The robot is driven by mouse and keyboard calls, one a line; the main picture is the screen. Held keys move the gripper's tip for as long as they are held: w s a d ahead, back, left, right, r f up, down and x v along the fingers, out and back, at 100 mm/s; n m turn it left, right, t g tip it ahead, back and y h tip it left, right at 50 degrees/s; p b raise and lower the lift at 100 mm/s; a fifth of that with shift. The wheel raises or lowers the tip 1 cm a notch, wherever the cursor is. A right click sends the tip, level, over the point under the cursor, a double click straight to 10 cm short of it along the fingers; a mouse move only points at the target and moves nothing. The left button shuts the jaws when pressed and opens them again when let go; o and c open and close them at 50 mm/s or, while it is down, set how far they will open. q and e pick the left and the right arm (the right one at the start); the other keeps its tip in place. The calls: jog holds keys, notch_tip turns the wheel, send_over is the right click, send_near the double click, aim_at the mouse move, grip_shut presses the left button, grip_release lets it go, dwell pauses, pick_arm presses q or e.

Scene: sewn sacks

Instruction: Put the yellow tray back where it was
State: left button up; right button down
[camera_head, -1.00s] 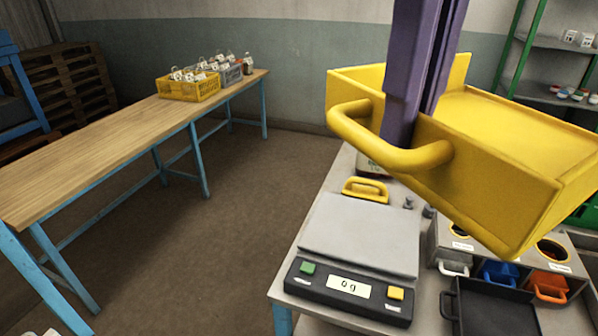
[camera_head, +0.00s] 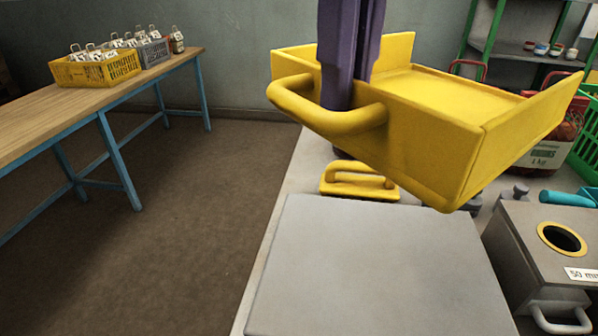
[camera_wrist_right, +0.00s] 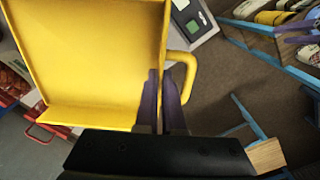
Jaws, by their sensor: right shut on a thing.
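The yellow tray (camera_head: 430,130) hangs in the air above the far part of a grey bench, open side up and slightly tilted in the head view. My right gripper (camera_head: 348,95) has purple fingers coming down from above at the tray's handle side. In the right wrist view the fingers (camera_wrist_right: 162,105) straddle the wall of the tray (camera_wrist_right: 95,55), one inside and one between wall and handle. The gripper is shut on that wall. The tray hides part of the bench behind it. My left gripper is not in view.
A grey scale plate (camera_head: 375,270) fills the near bench, with a small yellow handled piece (camera_head: 360,190) behind it. A grey box with a round yellow-rimmed hole (camera_head: 562,238) stands at right. A wooden table (camera_head: 110,95) with crates stands left across open floor.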

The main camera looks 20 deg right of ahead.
aim_at(340, 148)
notch_tip(340, 148, down, 20)
jog(key=b, duration=0.3)
jog(key=shift+r, duration=0.15)
jog(key=shift+f, duration=0.3)
jog(key=shift+f, duration=0.1)
jog(key=c, duration=1.4)
grip_release()
jog(key=shift+c, duration=0.2)
jog(key=o, duration=0.4)
notch_tip(340, 148, up, 12)
jog(key=shift+r+p, duration=0.15)
jog(key=shift+p, duration=0.35)
